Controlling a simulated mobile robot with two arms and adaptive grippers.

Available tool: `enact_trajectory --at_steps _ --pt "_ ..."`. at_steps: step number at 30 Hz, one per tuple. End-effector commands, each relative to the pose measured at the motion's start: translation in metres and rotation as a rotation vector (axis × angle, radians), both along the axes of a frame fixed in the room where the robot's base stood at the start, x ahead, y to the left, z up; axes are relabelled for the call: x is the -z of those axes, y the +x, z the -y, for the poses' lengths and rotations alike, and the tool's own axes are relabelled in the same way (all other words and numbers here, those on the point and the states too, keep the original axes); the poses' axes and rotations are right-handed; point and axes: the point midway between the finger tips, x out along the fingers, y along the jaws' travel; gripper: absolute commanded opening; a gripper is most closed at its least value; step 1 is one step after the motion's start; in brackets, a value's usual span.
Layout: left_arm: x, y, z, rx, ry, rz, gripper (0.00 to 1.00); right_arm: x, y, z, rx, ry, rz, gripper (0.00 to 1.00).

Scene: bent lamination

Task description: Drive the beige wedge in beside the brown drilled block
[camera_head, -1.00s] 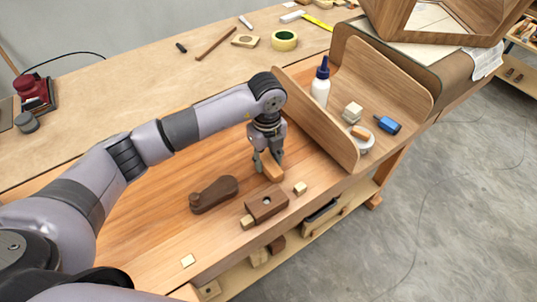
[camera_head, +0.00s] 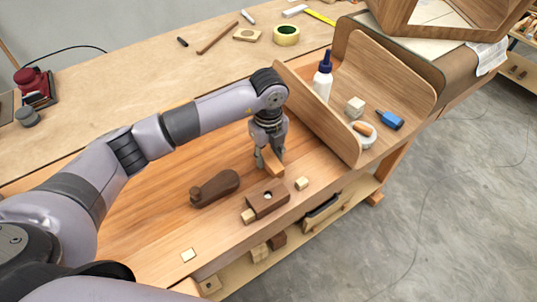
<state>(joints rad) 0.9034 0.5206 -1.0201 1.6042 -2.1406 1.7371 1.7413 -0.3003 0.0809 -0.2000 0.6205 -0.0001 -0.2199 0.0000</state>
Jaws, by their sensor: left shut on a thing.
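The brown drilled block (camera_head: 268,200) lies on the bench near its front edge, with a round hole in its top. A small beige piece (camera_head: 248,216), which looks like the wedge, sits against its lower left end. Another small beige piece (camera_head: 302,183) lies apart from it to the right. My left gripper (camera_head: 269,162) is just behind the block, pointing down and shut on an orange-brown wooden piece (camera_head: 274,167). The fingers partly hide this piece, and I cannot tell whether it touches the bench. My right gripper is not in view.
A dark brown rounded tool (camera_head: 214,188) lies left of the block. A curved wooden panel (camera_head: 318,112) stands to the right, with a glue bottle (camera_head: 322,76) and a blue-handled tool (camera_head: 390,120) beyond it. A flat beige piece (camera_head: 188,255) lies near the front edge.

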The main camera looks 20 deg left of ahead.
Motion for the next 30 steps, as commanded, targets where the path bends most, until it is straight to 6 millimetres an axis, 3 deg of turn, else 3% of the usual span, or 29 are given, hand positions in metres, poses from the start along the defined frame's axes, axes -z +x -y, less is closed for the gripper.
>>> enact_trajectory --at_steps 30 --pt "0.000 -0.009 0.012 0.005 -0.001 -0.001 0.04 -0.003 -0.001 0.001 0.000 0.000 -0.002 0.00"
